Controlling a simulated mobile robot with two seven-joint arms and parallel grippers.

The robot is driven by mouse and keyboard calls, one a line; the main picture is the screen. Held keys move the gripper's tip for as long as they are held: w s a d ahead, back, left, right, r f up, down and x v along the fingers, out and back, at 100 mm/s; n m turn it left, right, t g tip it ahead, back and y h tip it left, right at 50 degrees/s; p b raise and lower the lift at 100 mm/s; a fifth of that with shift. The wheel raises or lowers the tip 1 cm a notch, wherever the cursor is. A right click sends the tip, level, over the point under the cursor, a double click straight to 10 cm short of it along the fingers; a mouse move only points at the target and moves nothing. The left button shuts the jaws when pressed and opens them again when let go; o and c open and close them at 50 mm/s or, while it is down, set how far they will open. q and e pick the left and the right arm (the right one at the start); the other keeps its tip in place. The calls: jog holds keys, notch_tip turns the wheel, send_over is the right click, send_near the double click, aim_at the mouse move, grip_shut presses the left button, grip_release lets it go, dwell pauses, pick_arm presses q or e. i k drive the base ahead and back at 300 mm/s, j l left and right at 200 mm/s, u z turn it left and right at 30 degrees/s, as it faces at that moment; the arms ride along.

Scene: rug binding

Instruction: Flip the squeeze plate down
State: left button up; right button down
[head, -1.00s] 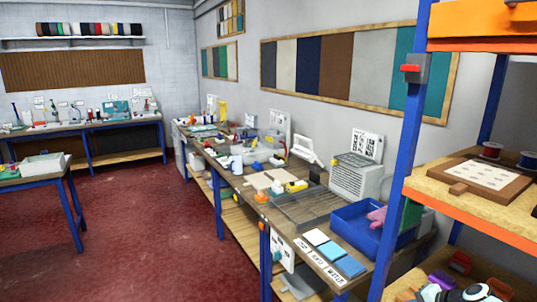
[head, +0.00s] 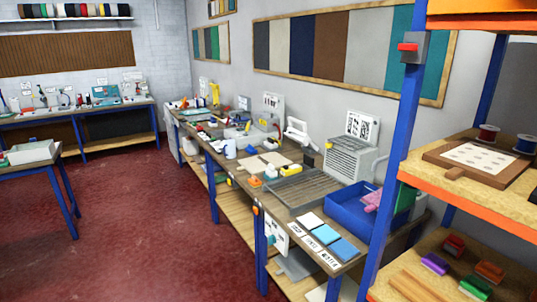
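No part can be told for sure as the squeeze plate at this distance. A white raised, tilted piece (head: 299,134) stands on the long workbench (head: 333,262), towards the wall; whether it is hinged is too small to tell. In front of it lies a dark grey ribbed tray (head: 298,188). A blue tray (head: 349,213) with a pink item (head: 371,202) sits to its right. Neither of my grippers shows in the head view.
A blue-framed rack with an orange-edged shelf (head: 485,208) stands close at right, holding a brown board (head: 436,158) and spools. Coloured blocks (head: 435,264) lie below. A side table with a white bin (head: 31,152) is at left. The red floor (head: 150,230) between is clear.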

aim_at(407, 194)
jog(key=i+j, duration=0.2)
jog(key=i, duration=0.35)
jog(key=i+z, duration=0.15)
jog(key=z, duration=0.2)
jog(key=i+j+z, duration=0.1)
jog(key=z, duration=0.25)
jog(key=i+j+z, duration=0.1)
jog(key=z, duration=0.3)
jog(key=j, duration=0.1)
